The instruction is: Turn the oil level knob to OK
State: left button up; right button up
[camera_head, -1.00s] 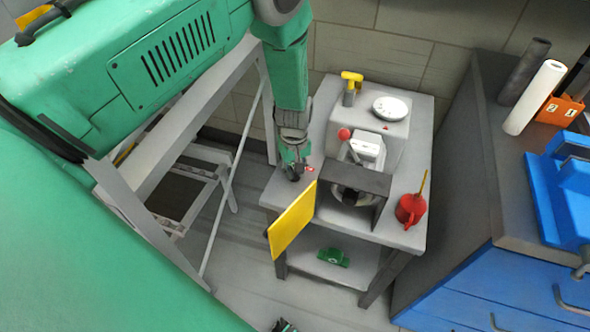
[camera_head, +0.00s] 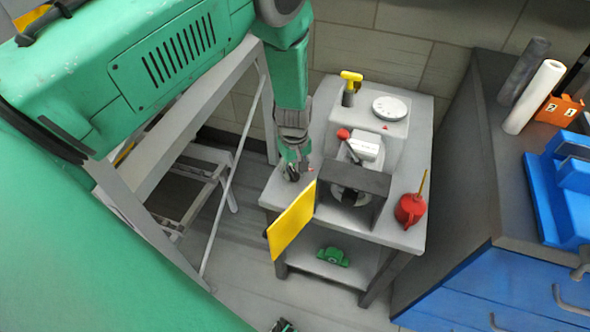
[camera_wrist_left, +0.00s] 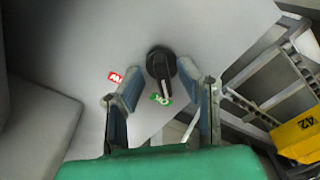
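The oil level knob (camera_wrist_left: 161,64) is a round black knob with a white pointer line, on a light grey surface in the left wrist view. Its pointer is directed at the green OK label (camera_wrist_left: 160,98). A red label (camera_wrist_left: 116,77) lies to its left. My left gripper (camera_wrist_left: 161,80) is open, with one finger on each side of the knob and gaps showing between. In the head view my left gripper (camera_head: 293,171) points down at the left side of the grey table (camera_head: 405,238), hiding the knob. A dark tip at the bottom edge may be my right gripper (camera_head: 284,326); its fingers are unclear.
A yellow panel (camera_head: 291,221) sticks out at the table's front left. A red-ball lever (camera_head: 343,134) and dark housing (camera_head: 360,178) stand right of the gripper. A red oil can (camera_head: 410,209) is at the right edge. A blue-drawer cabinet (camera_head: 500,290) stands farther right.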

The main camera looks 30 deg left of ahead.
aim_at(294, 170)
pick_arm(q)
jog(key=shift+r, duration=0.5)
notch_tip(294, 170, up, 11)
dwell(0.4)
jog(key=shift+f, duration=0.15)
